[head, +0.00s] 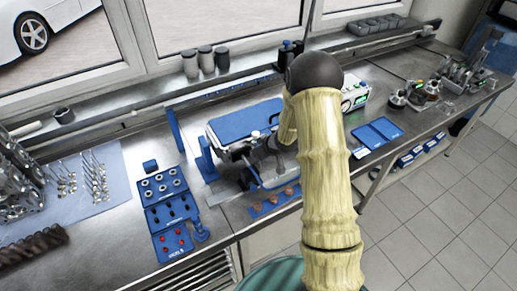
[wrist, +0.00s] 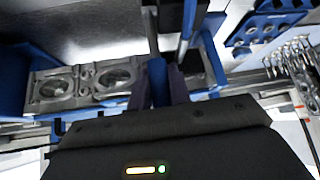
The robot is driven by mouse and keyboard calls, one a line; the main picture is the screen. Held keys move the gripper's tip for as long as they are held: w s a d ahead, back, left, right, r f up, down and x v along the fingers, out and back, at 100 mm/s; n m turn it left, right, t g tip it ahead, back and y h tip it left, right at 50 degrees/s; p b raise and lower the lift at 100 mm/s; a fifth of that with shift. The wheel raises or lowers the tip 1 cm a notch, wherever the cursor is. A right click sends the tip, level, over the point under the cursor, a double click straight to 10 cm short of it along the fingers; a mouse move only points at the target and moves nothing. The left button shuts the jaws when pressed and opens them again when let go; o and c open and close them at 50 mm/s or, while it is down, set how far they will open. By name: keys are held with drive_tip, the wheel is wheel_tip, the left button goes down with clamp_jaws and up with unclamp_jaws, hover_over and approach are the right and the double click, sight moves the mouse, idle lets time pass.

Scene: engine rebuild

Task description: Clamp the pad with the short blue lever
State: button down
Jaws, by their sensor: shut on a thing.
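My gripper (wrist: 159,86) shows in the wrist view with its dark fingers on either side of a short blue lever (wrist: 157,72), shut on it. A dark rod runs up from the lever's end. In the head view my gripper (head: 258,150) is at the front of the blue fixture (head: 246,121) on the bench, partly covered by my arm. The lever is too small to tell apart there. A grey metal part with round bores (wrist: 85,80) lies beside the lever in the wrist view. I cannot make out the pad, nor whether it is pressed down.
A blue tray of rings and red pieces (head: 172,212) is left of the fixture. A boxed device with a green screen (head: 354,98) stands behind right. A blue strip with copper-coloured pieces (head: 275,201) lies at the bench's front edge.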

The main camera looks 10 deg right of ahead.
drive_tip(key=c, duration=1.3)
unclamp_jaws()
drive_tip(key=shift+a, duration=0.1)
drive_tip(key=shift+s+d+r, duration=0.1)
drive_tip(key=shift+d+r, duration=0.1)
drive_tip(key=shift+r, duration=0.15)
drive_tip(key=p+v, duration=0.2)
drive_tip(key=v, duration=1.4)
drive_tip(key=shift+s, duration=0.3)
drive_tip(key=shift+r, duration=0.1)
